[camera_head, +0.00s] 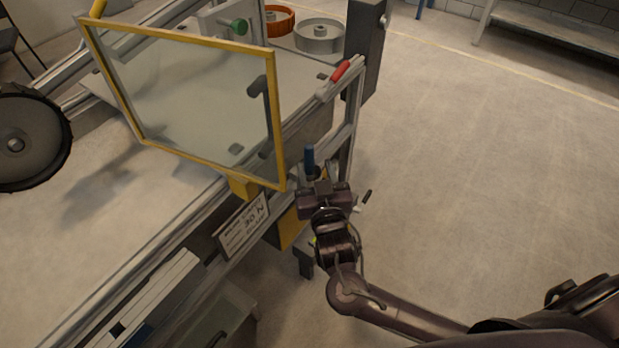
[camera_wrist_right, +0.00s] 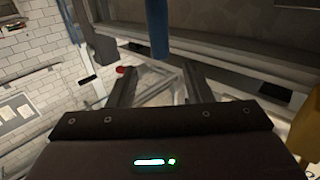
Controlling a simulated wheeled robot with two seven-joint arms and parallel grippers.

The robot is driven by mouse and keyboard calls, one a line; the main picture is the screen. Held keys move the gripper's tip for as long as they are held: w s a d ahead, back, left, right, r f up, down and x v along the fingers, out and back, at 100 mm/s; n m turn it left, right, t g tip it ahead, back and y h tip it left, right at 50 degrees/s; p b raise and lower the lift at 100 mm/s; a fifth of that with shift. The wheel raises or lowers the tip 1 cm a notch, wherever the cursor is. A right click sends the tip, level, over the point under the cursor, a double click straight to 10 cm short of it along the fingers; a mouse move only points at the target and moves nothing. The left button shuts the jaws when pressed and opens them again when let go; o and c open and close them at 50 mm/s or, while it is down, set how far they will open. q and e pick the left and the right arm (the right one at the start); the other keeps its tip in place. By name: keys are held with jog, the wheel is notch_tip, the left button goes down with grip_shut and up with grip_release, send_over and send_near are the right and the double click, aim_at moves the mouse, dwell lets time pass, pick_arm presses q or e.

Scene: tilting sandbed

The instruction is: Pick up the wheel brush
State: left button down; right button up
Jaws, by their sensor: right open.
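A blue upright handle (camera_head: 309,158) stands at the front right side of the sandbed bench, just beyond my right gripper (camera_head: 320,184). It may belong to the wheel brush; no bristles show, and its lower part is hidden behind the gripper. In the right wrist view the blue handle (camera_wrist_right: 157,28) is at the top middle, ahead of my right gripper (camera_wrist_right: 158,75). The two fingers are apart with nothing between them. The handle lines up with the gap but appears beyond the fingertips. My left gripper is out of view.
A clear panel in a yellow frame (camera_head: 280,130) stands over the sandbed, close left of the gripper. A red-handled clamp (camera_head: 340,72), a label plate (camera_head: 242,226) and a black wheel (camera_head: 30,140) are on the bench. The floor (camera_head: 470,160) at right is clear.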

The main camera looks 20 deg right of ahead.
aim_at(310, 149)
jog(key=w, duration=0.4)
jog(key=w+p, duration=0.1)
jog(key=w, duration=0.1)
jog(key=shift+w+d+r, duration=0.25)
jog(key=shift+w+d, duration=0.05)
jog(key=shift+d, duration=0.1)
jog(key=shift+w+f, duration=0.1)
jog(key=shift+w, duration=0.4)
jog(key=c, duration=0.9)
grip_shut()
